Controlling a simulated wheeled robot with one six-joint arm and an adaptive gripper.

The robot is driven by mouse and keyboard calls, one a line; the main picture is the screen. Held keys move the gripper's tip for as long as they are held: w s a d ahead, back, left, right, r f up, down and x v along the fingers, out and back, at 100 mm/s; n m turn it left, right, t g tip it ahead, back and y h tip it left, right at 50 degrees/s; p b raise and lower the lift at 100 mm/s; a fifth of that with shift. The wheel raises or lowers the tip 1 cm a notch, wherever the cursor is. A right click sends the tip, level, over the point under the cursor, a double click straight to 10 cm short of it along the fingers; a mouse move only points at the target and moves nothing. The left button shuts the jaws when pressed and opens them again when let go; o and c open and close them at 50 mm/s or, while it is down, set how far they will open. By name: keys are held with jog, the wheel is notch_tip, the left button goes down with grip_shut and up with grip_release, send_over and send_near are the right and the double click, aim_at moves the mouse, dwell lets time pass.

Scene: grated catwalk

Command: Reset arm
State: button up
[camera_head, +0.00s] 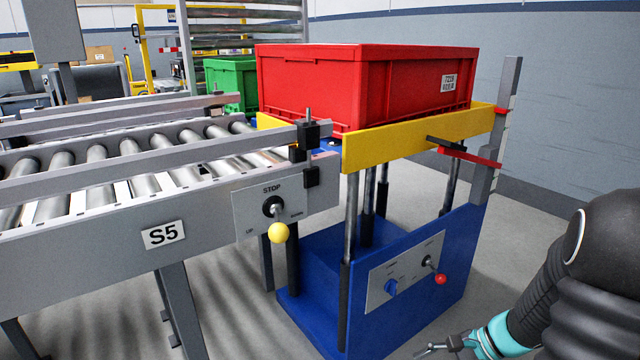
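My arm is at the lower right, dark with a teal band near its end.
A red crate (310,85) sits on the yellow-edged lift (385,143). Its blue base (440,300) carries a red-knobbed lever (440,279). The roller conveyor (85,225) has a yellow-knobbed STOP lever (279,232). A green crate (228,82) stands behind. Floor is clear right of the lift.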

jog(key=s+a+r+n+t+h+p, duration=0.1)
jog(key=s+a+r+n+h+p, duration=0.1)
jog(key=r, duration=0.7)
jog(key=s+a+r+n+t+h+p, duration=0.1)
jog(key=s+a+r+n+h+p, duration=0.1)
jog(key=s+r+n, duration=0.5)
jog(key=s+a+r+n+t+h+p, duration=0.2)
jog(key=s+a+r+n+h, duration=0.1)
jog(key=r, duration=0.7)
jog(key=s+n+h, duration=0.1)
jog(key=s+n, duration=0.1)
jog(key=shift+r+n+h+p, duration=0.3)
jog(key=shift+r+n+p, duration=0.05)
jog(key=shift+r+n, duration=0.05)
